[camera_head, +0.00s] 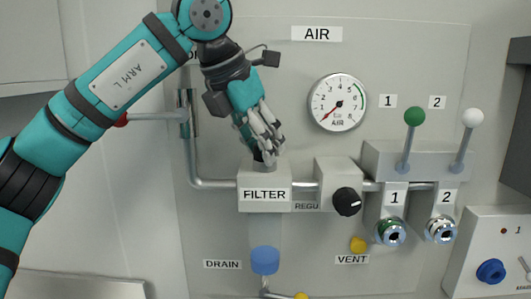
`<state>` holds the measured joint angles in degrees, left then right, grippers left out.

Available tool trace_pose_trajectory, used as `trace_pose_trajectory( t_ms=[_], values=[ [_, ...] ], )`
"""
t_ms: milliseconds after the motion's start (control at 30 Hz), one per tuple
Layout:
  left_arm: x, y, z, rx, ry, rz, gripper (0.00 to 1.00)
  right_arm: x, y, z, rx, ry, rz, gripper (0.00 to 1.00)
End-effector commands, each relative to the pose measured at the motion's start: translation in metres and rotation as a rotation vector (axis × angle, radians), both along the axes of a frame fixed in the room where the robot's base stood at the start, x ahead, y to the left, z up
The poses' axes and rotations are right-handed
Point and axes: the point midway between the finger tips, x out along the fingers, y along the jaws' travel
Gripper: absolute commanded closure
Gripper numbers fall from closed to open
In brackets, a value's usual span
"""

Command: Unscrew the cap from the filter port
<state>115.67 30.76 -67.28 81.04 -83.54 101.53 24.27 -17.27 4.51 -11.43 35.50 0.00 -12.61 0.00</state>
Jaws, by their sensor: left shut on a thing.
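The filter block (263,178), labelled FILTER, sits on the pipe in the middle of the panel. Its port (264,166) is on top of the block. A small dark cap (258,155) shows at the port, mostly hidden by the fingers. My left gripper (262,150) comes down from above, with its fingers shut around the cap. From this view I cannot tell whether the cap is still threaded on the port. My right gripper is not in view.
A pressure gauge (338,102) and a black regulator knob (347,201) are to the right. Two levers, green-topped (414,117) and white-topped (473,117), stand further right. A blue drain bowl (265,260) and a yellow vent knob (358,244) are below. A red-handled lever (150,116) is behind my left arm.

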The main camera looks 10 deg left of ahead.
Motion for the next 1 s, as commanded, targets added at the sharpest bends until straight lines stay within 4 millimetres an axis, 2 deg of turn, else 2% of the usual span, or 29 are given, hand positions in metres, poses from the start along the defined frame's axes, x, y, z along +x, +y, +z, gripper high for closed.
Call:
trace_pose_trajectory(
  t_ms=[267,633,900,1000],
  values=[
    [-0.002,-0.004,-0.001,0.003,-0.003,0.285,1.00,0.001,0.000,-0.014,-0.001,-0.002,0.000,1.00],
    [-0.002,-0.004,0.000,0.003,-0.001,0.338,1.00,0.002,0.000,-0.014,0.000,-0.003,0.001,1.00],
    [-0.002,-0.008,0.000,0.004,-0.001,0.641,1.00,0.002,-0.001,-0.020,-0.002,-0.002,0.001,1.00],
    [-0.002,-0.008,0.000,0.002,0.000,0.671,1.00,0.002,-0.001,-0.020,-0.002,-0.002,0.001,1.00]
  ],
)
